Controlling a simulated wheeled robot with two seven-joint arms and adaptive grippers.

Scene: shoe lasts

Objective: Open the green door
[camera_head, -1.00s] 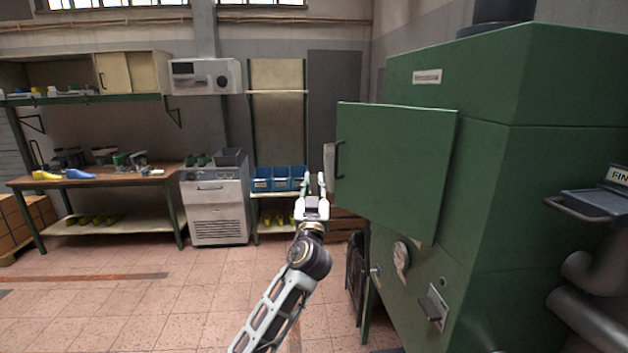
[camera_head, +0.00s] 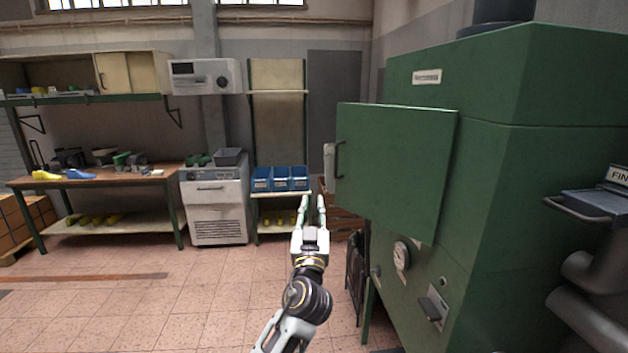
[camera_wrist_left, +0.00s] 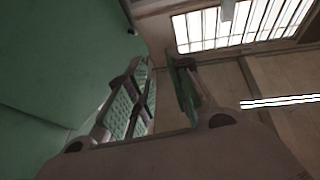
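The green door (camera_head: 395,165) is a flat panel on the big green machine (camera_head: 550,90) at the right of the head view. It has a dark handle (camera_head: 340,159) near its left edge, with a light grey block beside it. My left gripper (camera_head: 311,208) is below and left of the handle, apart from it in the picture, with its two fingers pointing up. The fingers stand apart with nothing between them. In the left wrist view the gripper (camera_wrist_left: 160,85) shows a gap between its green finger pads, and a green surface (camera_wrist_left: 60,60) fills the left. My right gripper is not in view.
A white cabinet (camera_head: 217,205) and a shelf with blue bins (camera_head: 281,178) stand behind the arm. A workbench (camera_head: 100,177) with shoe lasts is at the left. A gauge (camera_head: 402,256) and lever (camera_head: 433,306) stick out below the door. The tiled floor (camera_head: 150,300) is clear.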

